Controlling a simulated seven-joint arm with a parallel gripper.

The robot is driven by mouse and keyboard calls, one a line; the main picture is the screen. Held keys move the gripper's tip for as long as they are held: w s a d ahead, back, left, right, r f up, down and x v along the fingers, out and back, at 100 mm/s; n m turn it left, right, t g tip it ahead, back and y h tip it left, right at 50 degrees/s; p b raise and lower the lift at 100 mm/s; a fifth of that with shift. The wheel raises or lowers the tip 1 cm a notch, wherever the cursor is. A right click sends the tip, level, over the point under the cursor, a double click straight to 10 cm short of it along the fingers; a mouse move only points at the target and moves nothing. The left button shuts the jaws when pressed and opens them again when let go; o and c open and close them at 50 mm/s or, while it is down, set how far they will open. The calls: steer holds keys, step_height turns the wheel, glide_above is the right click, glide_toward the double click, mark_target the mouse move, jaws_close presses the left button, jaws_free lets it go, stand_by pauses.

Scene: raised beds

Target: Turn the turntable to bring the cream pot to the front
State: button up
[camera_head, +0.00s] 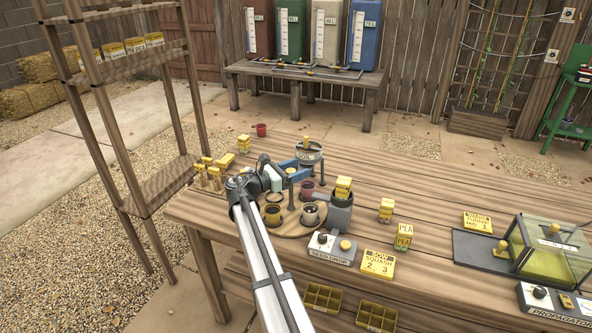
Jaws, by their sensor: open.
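The round wooden turntable (290,231) lies on the plank table and carries several pots. The cream pot (310,214), with a dark filling, stands at its near right side, beside the grey funnel-like holder. A yellow pot (272,215) stands at the near left. A dark red pot (307,190) stands farther back on the right. My gripper (281,177) is above the turntable's back left part and is open. My arm hides part of the turntable's left side. I cannot tell whether the fingers touch anything.
The grey holder (340,213) with a yellow block stands close on the right. A round hopper (308,152) stands behind. A control box (331,247) sits in front. Small yellow packs (214,178) stand at the left; a propagator (551,250) is far right.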

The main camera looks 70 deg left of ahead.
steer(key=s+d, duration=0.1)
steer(key=s, duration=1.2)
steer(key=shift+s+d, duration=0.35)
steer(key=shift+d, duration=0.05)
steer(key=w+d+n+y, duration=0.1)
steer(key=w+d+y, duration=0.1)
steer(key=w+d, duration=0.6)
steer(key=s+a+n+g+y, duration=0.3)
steer(key=s+n+y, duration=0.2)
steer(key=y, duration=0.2)
steer(key=x, duration=1.3)
steer(key=shift+f, duration=0.4)
